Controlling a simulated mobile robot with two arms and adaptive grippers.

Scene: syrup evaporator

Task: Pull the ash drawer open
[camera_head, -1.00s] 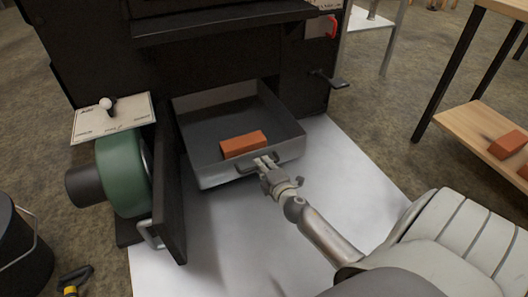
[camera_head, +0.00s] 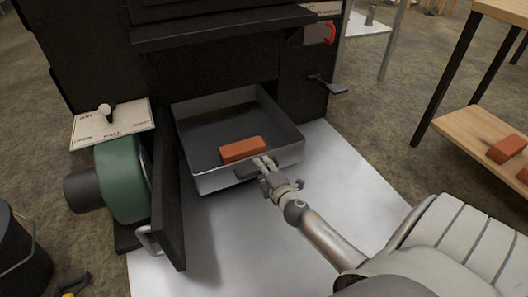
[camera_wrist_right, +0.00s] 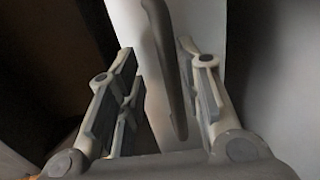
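The ash drawer (camera_head: 225,181) is a grey metal tray that stands pulled out from the black evaporator's lower opening. An orange brick (camera_head: 243,149) lies inside it near the front wall. The drawer's handle (camera_head: 240,174) is on the front face and is partly hidden by my right gripper (camera_head: 262,163). In the right wrist view, the handle (camera_wrist_right: 168,65) runs between the two spread fingers of the right gripper (camera_wrist_right: 158,95). A gap shows on the handle's left side, and the right finger is close to it. My left gripper is not in view.
A black door (camera_head: 169,200) stands swung out left of the drawer, beside a green blower (camera_head: 122,178). A black bucket (camera_head: 22,255) is at far left. A wooden shelf with bricks (camera_head: 470,130) stands at right. The pale floor sheet (camera_head: 235,245) before the drawer is clear.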

